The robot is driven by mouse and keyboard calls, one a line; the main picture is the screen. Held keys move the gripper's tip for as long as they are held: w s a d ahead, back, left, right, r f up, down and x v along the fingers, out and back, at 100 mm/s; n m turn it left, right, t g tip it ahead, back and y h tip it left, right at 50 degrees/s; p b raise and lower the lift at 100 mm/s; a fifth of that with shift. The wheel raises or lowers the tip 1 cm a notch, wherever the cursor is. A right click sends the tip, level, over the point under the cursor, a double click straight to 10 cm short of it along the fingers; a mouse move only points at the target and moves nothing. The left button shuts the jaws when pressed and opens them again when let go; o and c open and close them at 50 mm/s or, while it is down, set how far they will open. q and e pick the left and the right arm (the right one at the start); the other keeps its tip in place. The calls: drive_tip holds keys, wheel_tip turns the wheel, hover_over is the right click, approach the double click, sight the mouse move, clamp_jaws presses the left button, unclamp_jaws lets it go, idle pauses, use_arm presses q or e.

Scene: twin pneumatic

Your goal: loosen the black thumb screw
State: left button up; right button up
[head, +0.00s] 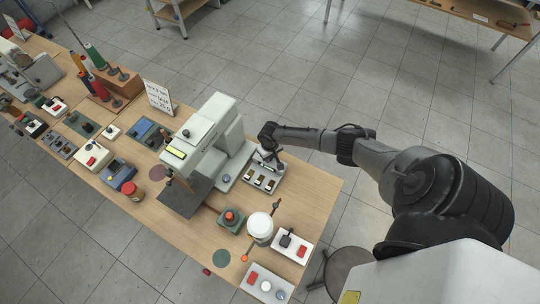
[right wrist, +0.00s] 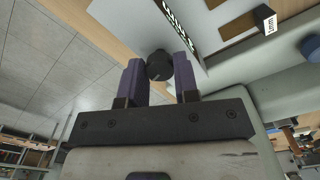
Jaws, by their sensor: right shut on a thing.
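The black thumb screw (right wrist: 159,66) shows in the right wrist view as a round, dark knob. It sits between the two purple fingers of my right gripper (right wrist: 158,72), which are shut on it, one on each side. In the head view my right gripper (head: 267,152) is at the right side of the pale green and white machine (head: 212,135), just above a small panel with several dark-and-light parts (head: 262,180). The thumb screw is hidden by the gripper there. My left gripper is not in view.
A white round container (head: 260,227), a red button on a green base (head: 231,217) and white switch boxes (head: 292,245) stand near the table's front right. A white sign (head: 158,97) stands behind the machine. A round stool (head: 348,268) is beside the table.

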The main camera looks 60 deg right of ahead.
drive_tip(key=n, duration=0.5)
drive_tip(key=shift+n, duration=0.3)
drive_tip(key=shift+n+b, duration=0.5)
drive_tip(key=shift+n, duration=1.7)
drive_tip(key=o, duration=0.9)
drive_tip(key=shift+r, duration=0.1)
drive_tip(key=shift+r, duration=0.25)
wheel_tip(320, 180, up, 13)
drive_tip(key=shift+r+p, duration=0.1)
drive_tip(key=shift+p, duration=0.35)
